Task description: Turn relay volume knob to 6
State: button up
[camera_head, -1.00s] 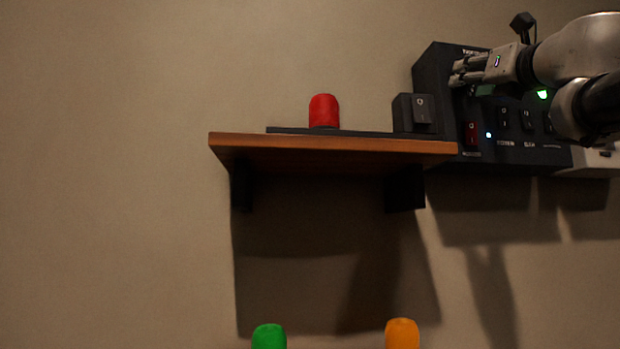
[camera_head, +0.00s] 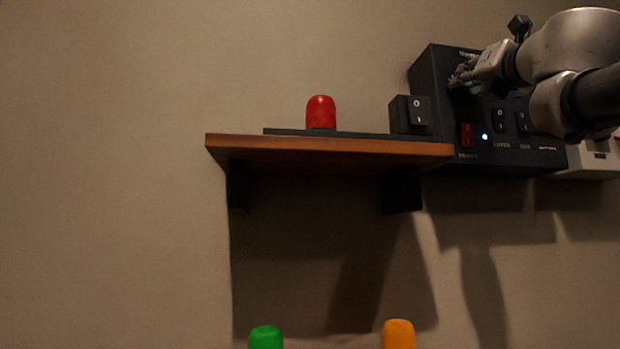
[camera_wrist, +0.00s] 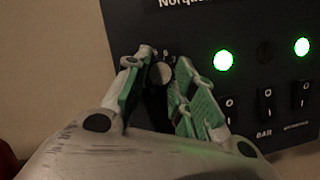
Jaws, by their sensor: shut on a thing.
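The relay volume knob (camera_wrist: 161,72) is a small round knob with a grey face on the black panel (camera_wrist: 209,28), at the upper middle of the wrist view. My gripper (camera_wrist: 158,66) is shut on it, with one green-padded finger on each side. In the head view my gripper (camera_head: 459,78) is at the upper left of the panel (camera_head: 436,62), and its fingers hide the knob. The knob's scale and pointer cannot be read in either view.
Lit green lamps (camera_wrist: 223,61) and black rocker switches (camera_wrist: 265,104) are right of the knob. A red switch (camera_head: 467,134) sits low on the panel. A wooden shelf (camera_head: 330,147) with a red cap (camera_head: 320,113) and a black switch box (camera_head: 411,115) adjoins the left.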

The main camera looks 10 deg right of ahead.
jog(key=shift+d+r+m+g+y, duration=0.25)
jog(key=shift+m+g, duration=1.2)
jog(key=shift+m, duration=3.7)
jog(key=shift+a+r+m+g+y, duration=0.2)
jog(key=shift+m+g+y, duration=0.85)
jog(key=shift+m, duration=4.15)
jog(key=shift+d+r+m+g+y, duration=0.25)
jog(key=shift+m+g, duration=1.55)
jog(key=shift+m, duration=3.35)
jog(key=shift+a, duration=0.15)
jog(key=o, duration=1)
jog(key=shift+r, duration=0.1)
jog(key=shift+o, duration=0.2)
jog(key=shift+a, duration=0.1)
